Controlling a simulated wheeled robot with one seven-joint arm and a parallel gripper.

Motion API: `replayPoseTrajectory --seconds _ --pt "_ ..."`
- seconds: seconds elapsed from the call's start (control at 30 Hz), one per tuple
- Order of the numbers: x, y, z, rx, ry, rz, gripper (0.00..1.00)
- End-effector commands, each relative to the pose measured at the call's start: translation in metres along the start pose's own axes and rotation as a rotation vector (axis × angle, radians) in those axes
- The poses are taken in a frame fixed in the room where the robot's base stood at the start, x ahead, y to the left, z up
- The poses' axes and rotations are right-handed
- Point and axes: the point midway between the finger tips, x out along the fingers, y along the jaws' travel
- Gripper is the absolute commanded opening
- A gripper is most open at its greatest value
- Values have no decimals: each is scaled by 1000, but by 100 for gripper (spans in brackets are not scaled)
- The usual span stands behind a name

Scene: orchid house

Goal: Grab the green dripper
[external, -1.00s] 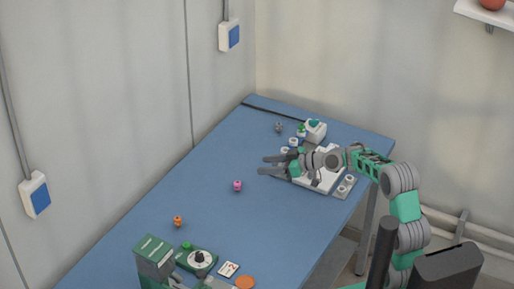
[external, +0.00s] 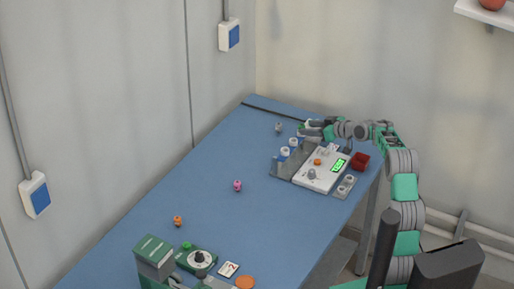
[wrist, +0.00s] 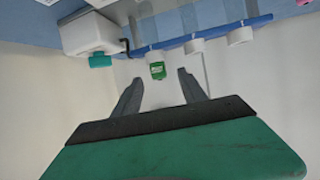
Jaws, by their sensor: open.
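The green dripper (wrist: 157,71) sits by the blue tube in the wrist view, straight ahead of my gripper. My gripper (wrist: 160,77) is open, its two fingers apart on either side of the line to the dripper, with nothing held. In the external view my gripper (external: 308,129) is at the far end of the blue table, and a small part of the green dripper (external: 301,127) shows at its fingertips. I cannot tell whether the fingers reach around it.
A white box (wrist: 88,34) with a teal part stands left of the dripper in the wrist view. White pieces line the blue tube (wrist: 205,34). A white device (external: 322,170) with a green screen and a red cup (external: 360,161) are nearby. The table's middle is mostly clear.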

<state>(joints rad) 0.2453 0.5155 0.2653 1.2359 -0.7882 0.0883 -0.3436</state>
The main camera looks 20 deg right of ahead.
Motion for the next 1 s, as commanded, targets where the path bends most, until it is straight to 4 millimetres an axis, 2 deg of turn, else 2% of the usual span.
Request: replayPoseTrajectory --seconds 0.23,0.5,1.0 --pt "42 2 -1 -1 -1 -2 49" --pt "48 2 -1 -1 0 0 49" --pt "47 2 -1 -1 0 -1 8"
